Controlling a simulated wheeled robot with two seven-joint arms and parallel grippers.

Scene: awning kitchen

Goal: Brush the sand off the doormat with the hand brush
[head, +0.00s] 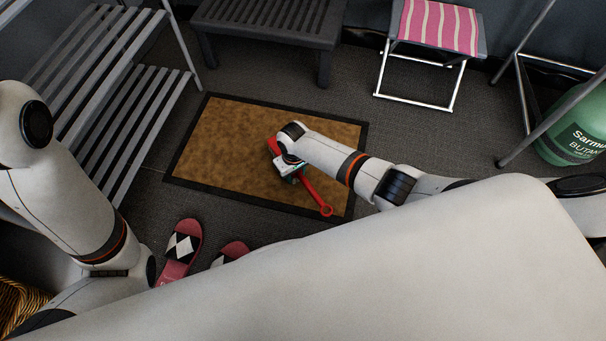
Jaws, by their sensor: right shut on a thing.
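The doormat (225,135) lies flat on the dark floor in the middle of the head view, brown with a black border. My right gripper (287,170) is over the right half of the mat, shut on the red hand brush (315,192). The brush's handle points down and right, toward the mat's near edge. The brush head is partly hidden by my gripper, and I cannot tell whether its bristles touch the mat. No separate grains of sand can be made out; the mat's brown surface looks mottled. My left arm is at the left, and its gripper is not in view.
A slatted grey rack (112,130) stands left of the mat. A dark low bench (270,22) is behind it. A stool with a pink striped seat (440,25) and a green butane bottle (575,130) are at the right. Red slippers (183,248) lie by the near edge.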

